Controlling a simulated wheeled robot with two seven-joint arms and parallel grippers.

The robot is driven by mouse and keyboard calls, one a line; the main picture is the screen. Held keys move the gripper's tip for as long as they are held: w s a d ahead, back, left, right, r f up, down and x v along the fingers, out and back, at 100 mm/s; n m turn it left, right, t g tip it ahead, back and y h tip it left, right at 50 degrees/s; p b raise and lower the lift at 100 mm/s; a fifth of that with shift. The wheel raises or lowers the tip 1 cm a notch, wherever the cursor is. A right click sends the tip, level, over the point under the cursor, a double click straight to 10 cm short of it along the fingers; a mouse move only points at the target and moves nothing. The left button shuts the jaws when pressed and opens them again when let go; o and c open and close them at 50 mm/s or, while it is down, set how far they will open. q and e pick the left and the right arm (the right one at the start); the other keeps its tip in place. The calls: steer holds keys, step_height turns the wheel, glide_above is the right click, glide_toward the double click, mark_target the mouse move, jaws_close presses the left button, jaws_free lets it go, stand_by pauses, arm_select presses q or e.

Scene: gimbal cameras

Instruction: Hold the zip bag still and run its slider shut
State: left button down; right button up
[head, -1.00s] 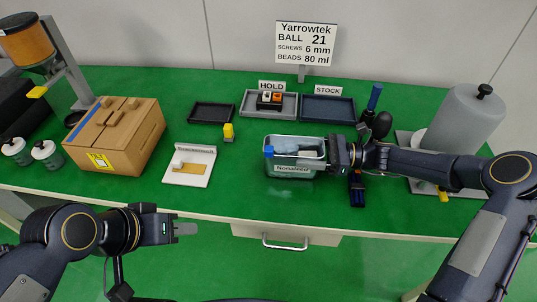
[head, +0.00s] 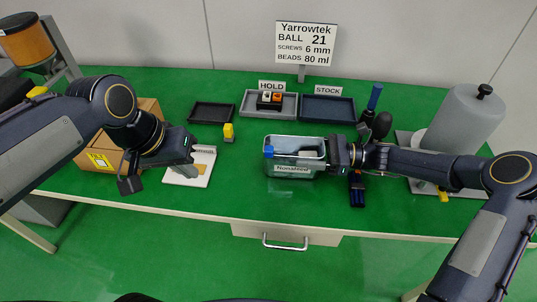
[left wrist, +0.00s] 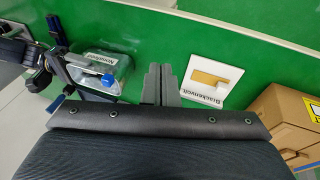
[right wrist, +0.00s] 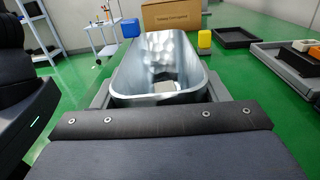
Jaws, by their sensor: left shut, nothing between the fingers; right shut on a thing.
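The zip bag (head: 280,174) is a clear, labelled pouch standing on the green table, its mouth gaping open. Its blue slider (head: 268,151) is at the bag's left end. The bag (left wrist: 95,64) and slider (left wrist: 108,80) also show in the left wrist view. My right gripper (head: 330,153) is shut on the bag's right end. The right wrist view looks along the open bag (right wrist: 165,65) to the slider (right wrist: 130,28) at the far end. My left gripper (head: 192,170) is shut and empty, left of the bag and apart from it, by a white board.
The white board with a tan piece (head: 200,182) lies below my left gripper. A cardboard box (head: 95,158) is partly behind my left arm. A yellow block (head: 228,132) and several trays (head: 328,109) stand behind. Green table is clear between the board and the bag.

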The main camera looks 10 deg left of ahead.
arm_select(q)
steer(key=w+d+g+y, duration=0.3)
steer(key=w+d, duration=0.8)
steer(key=w, duration=0.4)
step_height(320, 180, down, 8)
steer(key=shift+s+m, duration=0.15)
steer(key=shift+m, duration=0.15)
steer(key=shift+d, duration=0.25)
stand_by(1.2)
steer(key=d, duration=1)
steer(key=shift+d, duration=0.4)
stand_by(1.2)
steer(key=shift+d, duration=0.1)
